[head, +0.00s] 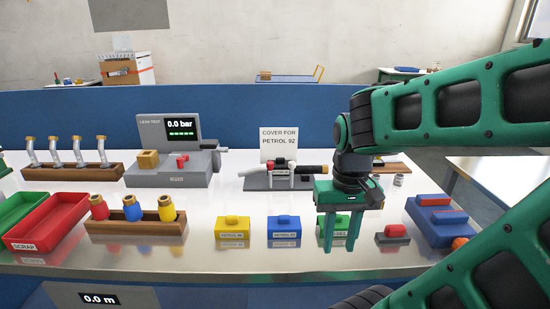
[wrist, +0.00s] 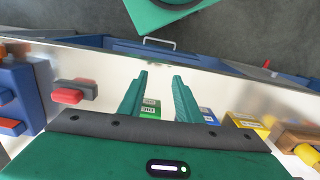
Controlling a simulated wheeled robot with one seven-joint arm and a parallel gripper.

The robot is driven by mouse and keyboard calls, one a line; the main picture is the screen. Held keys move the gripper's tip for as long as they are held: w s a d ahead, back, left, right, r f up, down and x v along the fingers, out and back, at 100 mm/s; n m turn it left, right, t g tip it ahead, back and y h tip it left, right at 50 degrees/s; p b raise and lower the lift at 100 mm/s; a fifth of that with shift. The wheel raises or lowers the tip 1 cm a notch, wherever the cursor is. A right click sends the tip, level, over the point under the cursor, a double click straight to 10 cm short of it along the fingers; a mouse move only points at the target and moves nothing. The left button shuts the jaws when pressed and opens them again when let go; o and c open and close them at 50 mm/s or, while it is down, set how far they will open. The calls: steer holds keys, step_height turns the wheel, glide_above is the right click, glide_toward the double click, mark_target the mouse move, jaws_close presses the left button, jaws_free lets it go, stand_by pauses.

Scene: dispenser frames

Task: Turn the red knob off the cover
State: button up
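A dispensing nozzle (head: 300,169) lies on a grey stand (head: 270,183) at the back middle of the bench, under a sign (head: 278,142) reading "COVER FOR PETROL 92". Small red parts show on it; I cannot tell which is the knob. My gripper (head: 339,248) points down in front of the green block (head: 340,221), to the right of and nearer than the stand. Its two fingers are apart with nothing between them, as the wrist view (wrist: 159,78) also shows. The nozzle is not visible in the wrist view.
A yellow block (head: 232,233) and a blue block (head: 284,232) stand left of my gripper. A grey and red piece (head: 393,238) and a blue box (head: 440,228) are to its right. A leak tester (head: 165,175) and red scrap tray (head: 47,238) stand left.

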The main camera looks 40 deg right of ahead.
steer(key=shift+o, duration=0.6)
steer(key=shift+w, duration=0.1)
steer(key=shift+o, duration=0.3)
steer(key=shift+s+d+r, duration=0.15)
steer(key=shift+s+r, duration=0.1)
steer(key=shift+r, duration=0.05)
steer(key=w+d+r+t+h, duration=0.1)
steer(key=w+d+r, duration=0.1)
steer(key=w+r, duration=0.35)
steer(key=w+d+r+t+h, duration=0.1)
steer(key=w+d+r, duration=0.1)
steer(key=w, duration=0.7)
steer(key=n+t, duration=0.2)
glide_toward(270, 163)
steer(key=x, duration=0.8)
steer(key=shift+w+d+f, duration=0.1)
steer(key=shift+w+f, duration=0.1)
steer(key=shift+f, duration=0.1)
steer(key=shift+c, duration=0.7)
